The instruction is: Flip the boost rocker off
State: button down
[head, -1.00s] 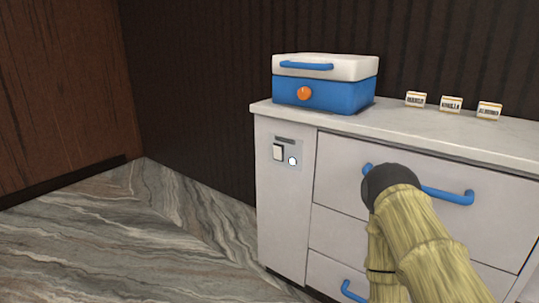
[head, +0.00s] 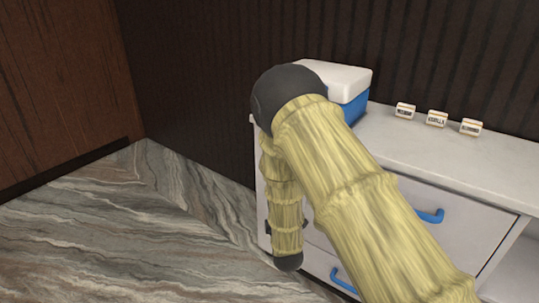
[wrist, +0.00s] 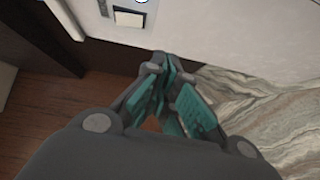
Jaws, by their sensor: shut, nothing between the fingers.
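The boost rocker (wrist: 128,18) is a cream, rectangular switch in a dark frame on a grey plate, near the top of the wrist view. A small round light (wrist: 141,1) sits beside it, cut by the picture's edge. I cannot tell which way the rocker is tilted. My gripper (wrist: 167,62) has teal finger pads and its fingertips are together, empty. In the picture the tips are below and right of the rocker, apart from it. In the head view my arm hides the rocker and the gripper.
The white cabinet (head: 480,235) has blue drawer handles (head: 430,216). The marble-patterned floor (head: 110,230) left of the cabinet is clear.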

notch_tip(320, 180, up, 6)
jog(key=w+a+n+t, duration=0.1)
jog(key=w+a, duration=0.1)
jog(key=a, duration=0.1)
jog(key=shift+n+t+y+p, duration=0.3)
jog(key=shift+n+p, duration=0.05)
jog(key=shift+n, duration=0.05)
jog(key=w+r, duration=0.1)
jog(key=w, duration=1.2)
jog(key=shift+d+b, duration=0.35)
jog(key=shift+d, duration=0.1)
jog(key=shift+r, duration=0.1)
